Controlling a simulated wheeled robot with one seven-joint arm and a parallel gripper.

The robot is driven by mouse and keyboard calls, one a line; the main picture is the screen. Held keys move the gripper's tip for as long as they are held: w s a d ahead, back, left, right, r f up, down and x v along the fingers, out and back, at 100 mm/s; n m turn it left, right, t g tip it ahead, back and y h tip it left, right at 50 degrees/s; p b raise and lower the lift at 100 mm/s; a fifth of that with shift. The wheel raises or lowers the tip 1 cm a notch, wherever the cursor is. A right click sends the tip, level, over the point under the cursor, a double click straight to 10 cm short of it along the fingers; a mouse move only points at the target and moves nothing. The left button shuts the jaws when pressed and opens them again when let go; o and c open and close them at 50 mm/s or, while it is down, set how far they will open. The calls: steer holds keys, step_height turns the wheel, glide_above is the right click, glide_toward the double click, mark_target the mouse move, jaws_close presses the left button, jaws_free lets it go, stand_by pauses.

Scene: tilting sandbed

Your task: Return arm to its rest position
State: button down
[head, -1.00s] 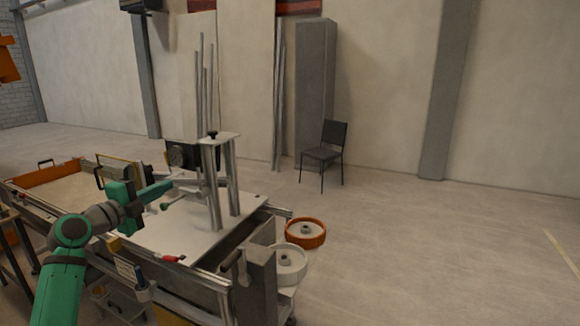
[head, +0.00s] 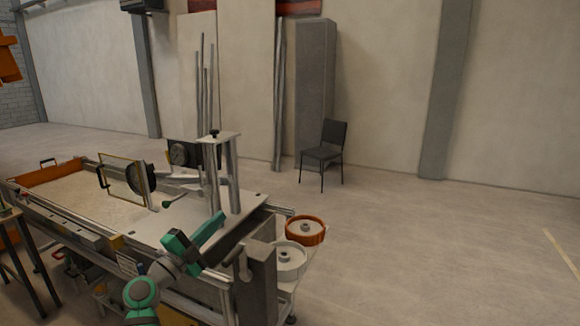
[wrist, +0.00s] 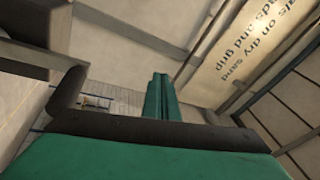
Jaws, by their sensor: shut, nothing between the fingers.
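My arm, green and grey, shows folded low at the near side of the sandbed in the head view. My gripper (head: 213,226) is at its upper end, angled up and to the right, near the bed's right end. In the wrist view my gripper (wrist: 160,82) shows as two green fingers lying together, shut and empty. The sandbed (head: 75,197) is a long, pale tray with an orange end board at the far left. From the head view I cannot tell whether the gripper touches the frame behind it.
A metal post stand (head: 232,180) rises from the bed's right part. A clear framed panel (head: 120,178) stands across the sand. A chair (head: 322,153) stands behind; the right floor is clear.

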steer(key=s+d+f+n+t, duration=0.4)
steer(key=s+d+f+n, duration=0.3)
steer(key=d+f, duration=0.5)
steer(key=s+d+f+n+t+y, duration=0.1)
steer(key=s+d+f+n+y, duration=0.3)
steer(key=s+f, duration=0.3)
steer(key=s+d+f+n+t+y, duration=0.1)
steer(key=s+d+f+n+y, duration=0.35)
steer(key=s, duration=0.45)
steer(key=s+d+f+n+g+y, duration=0.1)
steer(key=s+f+n+g+y, duration=0.2)
steer(key=s, duration=0.6)
steer(key=s+d+f+n+g+y, duration=0.15)
steer(key=s+f, duration=0.35)
steer(key=s, duration=0.5)
steer(key=s+a+g+h, duration=0.1)
steer(key=s+g, duration=0.3)
steer(key=s, duration=1.4)
steer(key=shift+s+a+f+n+h, duration=0.2)
steer(key=shift+a+f+n+h, duration=0.15)
steer(key=shift+a, duration=0.2)
